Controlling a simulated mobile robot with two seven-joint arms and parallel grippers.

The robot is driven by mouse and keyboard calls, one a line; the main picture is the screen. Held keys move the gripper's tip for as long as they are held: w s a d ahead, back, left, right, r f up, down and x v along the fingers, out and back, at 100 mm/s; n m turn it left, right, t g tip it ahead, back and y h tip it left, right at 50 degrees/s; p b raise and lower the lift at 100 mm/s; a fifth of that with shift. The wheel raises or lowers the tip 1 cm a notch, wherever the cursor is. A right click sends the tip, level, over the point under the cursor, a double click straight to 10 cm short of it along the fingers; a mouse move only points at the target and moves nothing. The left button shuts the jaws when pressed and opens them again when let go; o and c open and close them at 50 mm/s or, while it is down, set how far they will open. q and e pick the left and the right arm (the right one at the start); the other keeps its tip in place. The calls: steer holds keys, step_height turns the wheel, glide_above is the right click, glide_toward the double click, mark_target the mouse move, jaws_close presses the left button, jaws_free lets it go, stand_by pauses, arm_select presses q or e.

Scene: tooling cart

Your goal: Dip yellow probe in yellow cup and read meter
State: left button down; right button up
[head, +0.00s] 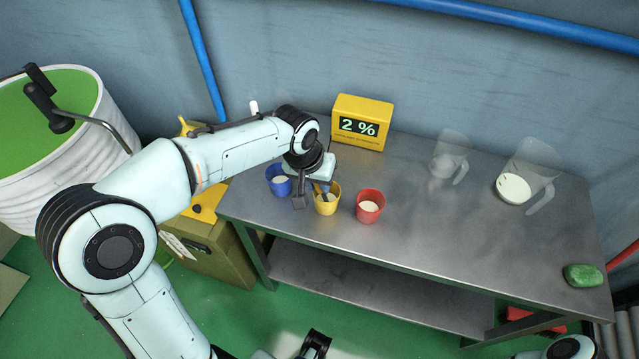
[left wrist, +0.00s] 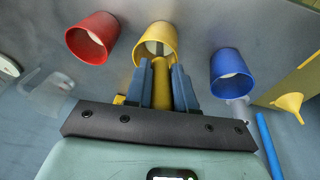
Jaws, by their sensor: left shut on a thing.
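My left gripper (head: 318,190) is over the yellow cup (head: 327,206) on the metal table. It is shut on the yellow probe (left wrist: 161,84), which shows between the fingers in the left wrist view. The probe points at the mouth of the yellow cup (left wrist: 156,40); its tip is hard to make out, so I cannot tell how deep it reaches. The cup stands upright with pale content.
A blue cup (head: 279,181) stands left of the yellow cup and a red cup (head: 370,205) right of it, both with pale content. Clear jugs (head: 450,160) and a green lump (head: 583,275) are further right. The table's middle is clear.

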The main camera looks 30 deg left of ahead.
stand_by(0.4)
arm_select(q)
steer(key=shift+w+d+r+p+v, duration=0.1)
steer(key=shift+w+p+v, duration=0.2)
steer(key=shift+p+v, duration=0.85)
steer(key=shift+w+d+r+p+v, duration=0.1)
steer(key=shift+w+p+v, duration=0.2)
steer(key=shift+p+v, duration=0.8)
steer(key=shift+w+d+p+v, duration=0.1)
steer(key=shift+w+p+v, duration=0.15)
steer(key=shift+p+v, duration=0.9)
steer(key=shift+w+p+v, duration=0.2)
steer(key=shift+v, duration=0.65)
steer(key=shift+w+p+v, duration=0.15)
steer(key=shift+w+v, duration=0.05)
steer(key=shift+v, duration=0.7)
arm_select(e)
steer(key=w+r, duration=0.3)
steer(key=r, duration=0.5)
steer(key=shift+w+r, duration=0.15)
steer(key=shift+w, duration=0.1)
arm_select(q)
steer(key=shift+s+r, duration=0.1)
steer(key=shift+r, duration=0.05)
arm_select(e)
steer(key=shift+t, duration=0.3)
